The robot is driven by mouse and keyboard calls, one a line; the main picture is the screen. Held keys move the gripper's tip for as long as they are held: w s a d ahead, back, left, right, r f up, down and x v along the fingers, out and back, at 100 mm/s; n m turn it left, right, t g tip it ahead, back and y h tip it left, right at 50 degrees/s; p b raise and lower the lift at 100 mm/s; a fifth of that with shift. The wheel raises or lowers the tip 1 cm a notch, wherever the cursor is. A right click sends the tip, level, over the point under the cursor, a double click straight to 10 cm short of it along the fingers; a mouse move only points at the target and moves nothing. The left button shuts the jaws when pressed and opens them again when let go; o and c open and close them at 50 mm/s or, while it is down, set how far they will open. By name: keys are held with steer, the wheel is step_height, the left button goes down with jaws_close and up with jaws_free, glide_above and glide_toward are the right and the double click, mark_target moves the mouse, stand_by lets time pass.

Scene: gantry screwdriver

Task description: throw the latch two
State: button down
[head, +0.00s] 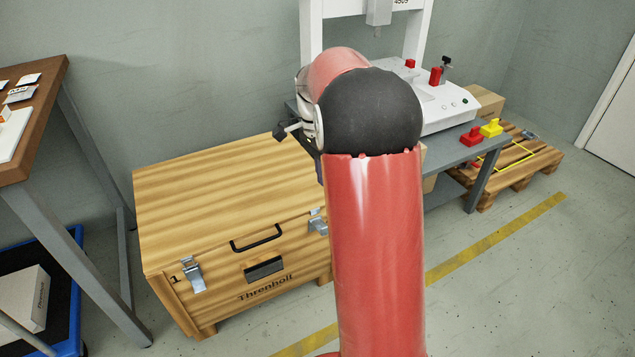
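A wooden crate (220,195) with a closed lid stands in the middle left. The metal latch at the right of its front (317,225) is partly covered by my arm, and I cannot read a number on it. Another metal latch (193,275), beside a "1", is at the front's left end. My red arm rises in front of the crate's right side. A small dark end part of my arm pokes out at its left, above the lid. My gripper's fingers are hidden behind the arm, so their opening and any contact cannot be seen.
A black handle (257,238) is on the crate's front. A grey bench (484,172) with a white machine (445,105) and red and yellow blocks stands behind right, beside a pallet (530,165). A brown-topped table (40,115) is at left. Floor at lower right is clear.

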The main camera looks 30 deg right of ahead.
steer(key=b, duration=0.2)
glide_above(321, 224)
steer(key=s, duration=0.3)
step_height(321, 224, down, 12)
steer(key=shift+a+f, duration=0.1)
steer(key=shift+f, duration=0.05)
steer(key=shift+f, duration=0.1)
